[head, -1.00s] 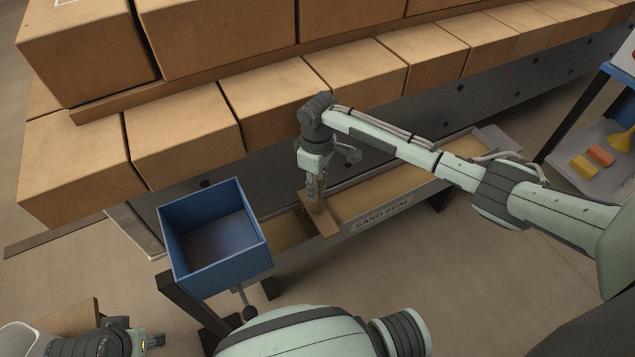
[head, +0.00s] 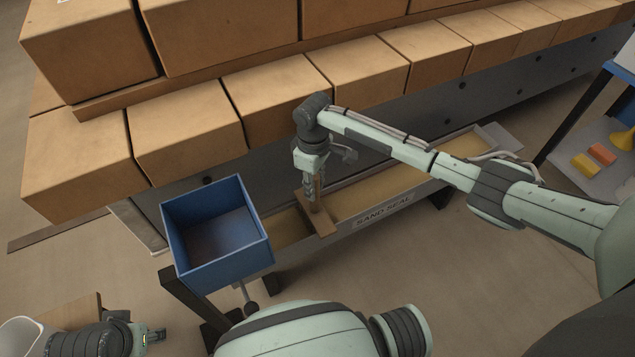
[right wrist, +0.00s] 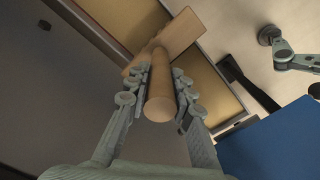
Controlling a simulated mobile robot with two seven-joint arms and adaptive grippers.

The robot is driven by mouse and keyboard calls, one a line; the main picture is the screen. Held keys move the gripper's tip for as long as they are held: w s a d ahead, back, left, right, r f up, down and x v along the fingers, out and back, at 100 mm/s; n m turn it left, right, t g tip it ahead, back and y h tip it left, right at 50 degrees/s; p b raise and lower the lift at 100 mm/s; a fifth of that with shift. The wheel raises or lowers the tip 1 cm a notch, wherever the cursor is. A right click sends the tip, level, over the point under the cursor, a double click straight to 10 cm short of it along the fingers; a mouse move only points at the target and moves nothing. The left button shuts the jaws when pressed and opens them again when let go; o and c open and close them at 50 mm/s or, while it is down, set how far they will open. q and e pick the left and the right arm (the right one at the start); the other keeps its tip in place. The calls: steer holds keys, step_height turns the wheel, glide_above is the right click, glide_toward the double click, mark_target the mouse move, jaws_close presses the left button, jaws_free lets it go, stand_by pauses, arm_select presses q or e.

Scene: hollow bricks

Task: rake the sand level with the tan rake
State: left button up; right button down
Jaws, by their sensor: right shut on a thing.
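My right gripper (head: 313,190) is shut on the handle of the tan rake (head: 319,222), with the arm reaching in from the right. The rake's flat head lies across the sand trough (head: 384,212), which is labelled "SAND SEAL". In the right wrist view the round handle (right wrist: 160,104) sits between both fingers (right wrist: 161,90), and the head crosses the trough beyond. Pale yellow sand (head: 370,190) shows on both sides of the head; how level it is, I cannot tell.
An open blue bin (head: 217,262) stands by the trough's left end, close to the rake. Rows of large tan bricks (head: 185,140) on a dark kiln-like car stand behind the trough. A shelf (head: 590,150) at right holds small coloured blocks.

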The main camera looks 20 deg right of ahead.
steer(key=s+a+p, duration=0.2)
steer(key=a, duration=0.8)
steer(key=shift+a, duration=0.2)
stand_by(1.5)
steer(key=w+d+p, duration=0.2)
steer(key=d+p, duration=0.1)
steer(key=d, duration=0.8)
steer(key=shift+w+d, duration=0.2)
steer(key=shift+d, duration=0.3)
